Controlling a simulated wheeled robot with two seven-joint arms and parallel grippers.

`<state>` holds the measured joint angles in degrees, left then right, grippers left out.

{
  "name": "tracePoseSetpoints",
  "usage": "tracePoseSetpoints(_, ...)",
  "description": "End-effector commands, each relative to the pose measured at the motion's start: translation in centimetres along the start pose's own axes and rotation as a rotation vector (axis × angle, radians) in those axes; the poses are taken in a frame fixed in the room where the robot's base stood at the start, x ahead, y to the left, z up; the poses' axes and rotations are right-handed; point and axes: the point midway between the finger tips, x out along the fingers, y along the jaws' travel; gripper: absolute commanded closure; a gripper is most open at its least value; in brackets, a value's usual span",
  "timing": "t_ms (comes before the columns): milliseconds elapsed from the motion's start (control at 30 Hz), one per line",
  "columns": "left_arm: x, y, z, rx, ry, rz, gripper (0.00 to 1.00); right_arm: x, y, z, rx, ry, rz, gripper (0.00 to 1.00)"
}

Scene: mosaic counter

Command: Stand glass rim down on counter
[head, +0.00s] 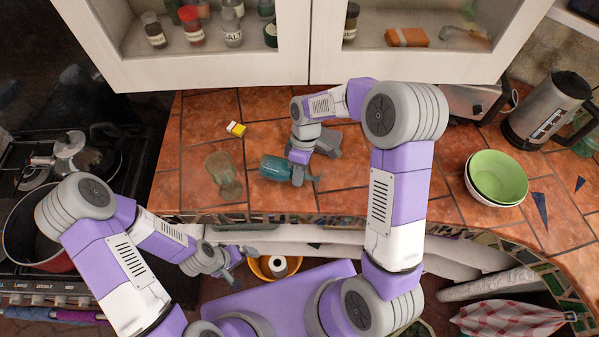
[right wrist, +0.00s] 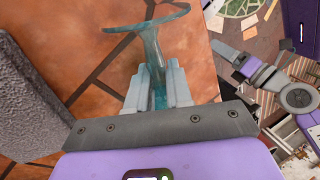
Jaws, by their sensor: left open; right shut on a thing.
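A teal glass (head: 275,168) is in my right gripper (head: 303,175) over the middle of the counter (head: 270,198). In the head view its bowl points left and it looks tilted onto its side. I cannot tell whether it touches the tiles. In the right wrist view the fingers (right wrist: 157,85) are shut around the glass's stem, with the flared round foot (right wrist: 147,20) beyond them. The bowl is mostly hidden there. My left gripper (head: 236,258) is open and empty, in front of the counter edge. It also shows in the right wrist view (right wrist: 240,66).
A greenish transparent glass (head: 223,175) is on the counter just left of the held one. A small yellow and white item (head: 236,128) lies behind it. Stacked bowls (head: 498,177) and a kettle (head: 548,108) are at the right. The stove (head: 20,150) is left.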

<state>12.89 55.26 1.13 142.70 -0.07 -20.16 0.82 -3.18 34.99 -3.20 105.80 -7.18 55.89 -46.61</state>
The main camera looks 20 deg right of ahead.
Motion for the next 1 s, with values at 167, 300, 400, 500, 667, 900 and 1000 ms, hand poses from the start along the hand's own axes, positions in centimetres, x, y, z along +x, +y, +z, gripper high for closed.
tracePoseSetpoints(167,-0.02,0.01,0.00,0.000,0.000,0.000,0.00,-0.03,-0.02,-0.02,0.000,0.000,0.000,1.00)
tracePoseSetpoints(300,0.06,-0.02,0.00,0.000,0.000,0.000,0.00,0.08,0.03,-0.01,0.000,0.000,0.000,1.00)
tracePoseSetpoints(400,0.16,-0.06,-0.01,0.000,0.000,0.000,0.00,0.23,0.08,-0.02,0.000,0.000,0.000,1.00)
tracePoseSetpoints(500,0.27,-0.10,-0.01,0.000,0.000,0.000,0.00,0.38,0.13,-0.02,0.000,0.000,0.000,1.00)
tracePoseSetpoints(667,0.42,-0.16,-0.02,0.000,0.000,0.000,0.00,0.61,0.22,-0.02,0.000,0.000,0.000,1.00)
tracePoseSetpoints(900,0.47,-0.18,-0.02,0.000,0.000,0.000,0.00,0.70,0.25,-0.02,0.000,0.000,0.000,0.62)
tracePoseSetpoints(1000,0.47,-0.17,-0.02,0.000,0.000,0.000,0.00,0.70,0.25,-0.01,0.000,0.000,0.000,0.50)
